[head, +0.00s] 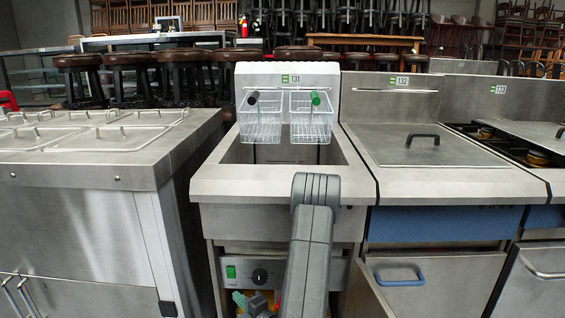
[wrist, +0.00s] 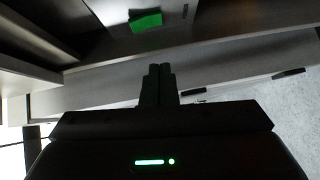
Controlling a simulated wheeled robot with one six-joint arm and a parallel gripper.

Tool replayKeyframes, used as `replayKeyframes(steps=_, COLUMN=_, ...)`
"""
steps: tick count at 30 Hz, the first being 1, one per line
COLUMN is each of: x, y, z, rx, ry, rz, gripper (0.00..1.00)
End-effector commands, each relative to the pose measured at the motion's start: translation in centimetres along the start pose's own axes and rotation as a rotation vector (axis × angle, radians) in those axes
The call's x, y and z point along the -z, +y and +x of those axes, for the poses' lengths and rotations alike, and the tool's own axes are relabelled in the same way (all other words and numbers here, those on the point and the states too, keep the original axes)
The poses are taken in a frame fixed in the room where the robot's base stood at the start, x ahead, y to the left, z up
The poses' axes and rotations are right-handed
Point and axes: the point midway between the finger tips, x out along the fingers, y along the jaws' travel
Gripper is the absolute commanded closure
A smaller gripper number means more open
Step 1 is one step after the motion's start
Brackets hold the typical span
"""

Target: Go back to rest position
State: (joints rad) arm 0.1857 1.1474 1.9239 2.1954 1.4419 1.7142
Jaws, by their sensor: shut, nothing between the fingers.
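In the wrist view my gripper (wrist: 159,72) is shut, its two dark fingers side by side with nothing between them. It points toward grey metal surfaces, and a bright green patch (wrist: 146,21) shows beyond the fingertips. I cannot tell whether the fingers touch anything. In the head view my grey arm reaches down in front of the fryer (head: 220,184) marked 131. My gripper cannot be made out clearly there. Small green and dark parts show low beside the arm, and I cannot tell what they belong to.
Two wire baskets (head: 262,125) hang over the fryer tank. A lidded steel counter (head: 75,175) stands at left with a narrow gap between. A unit marked 132 (head: 440,182) and a burner range (head: 510,140) stand at right. Stools (head: 170,62) stand behind.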

Motion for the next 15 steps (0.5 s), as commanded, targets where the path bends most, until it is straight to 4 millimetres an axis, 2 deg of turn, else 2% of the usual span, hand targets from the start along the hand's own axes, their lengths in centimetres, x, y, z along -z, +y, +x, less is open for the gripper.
replayKeyframes(steps=6, x=-0.1, y=0.0, z=-2.2, rx=0.0, ry=-0.001, rz=0.001, gripper=1.0)
replayKeyframes(steps=15, x=0.0, y=-0.1, z=-2.8, rx=-0.001, ry=0.001, rz=0.0, gripper=1.0)
